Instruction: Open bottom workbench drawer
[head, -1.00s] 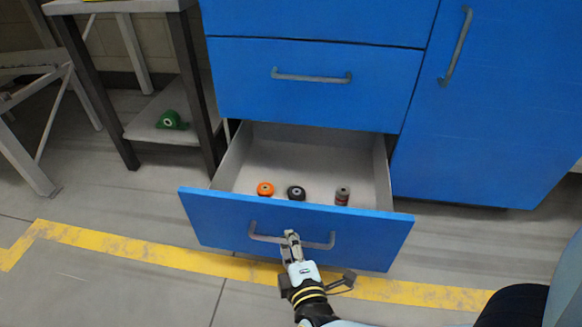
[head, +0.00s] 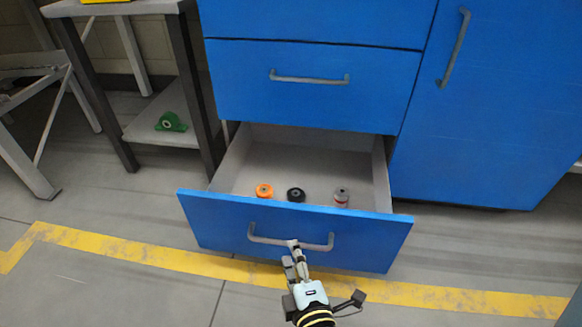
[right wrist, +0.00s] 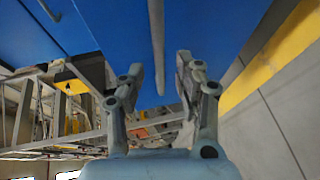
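The bottom drawer (head: 215,222) of the blue workbench is pulled out, with its inside showing. Its grey bar handle (head: 268,241) is on the front panel. My right gripper (head: 292,254) is at the handle, near its middle, and comes from below. In the right wrist view the two fingers of this gripper (right wrist: 159,72) stand apart, with the handle (right wrist: 157,40) showing in the gap between them. The fingers are not closed on it. Whether one finger touches the bar is unclear. My left gripper is in neither view.
In the drawer lie an orange roller (head: 264,190), a black roller (head: 296,194) and a grey-and-red part (head: 341,196). A closed drawer (head: 310,105) is above. A side table with a green part (head: 171,122) stands left. The floor in front is clear.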

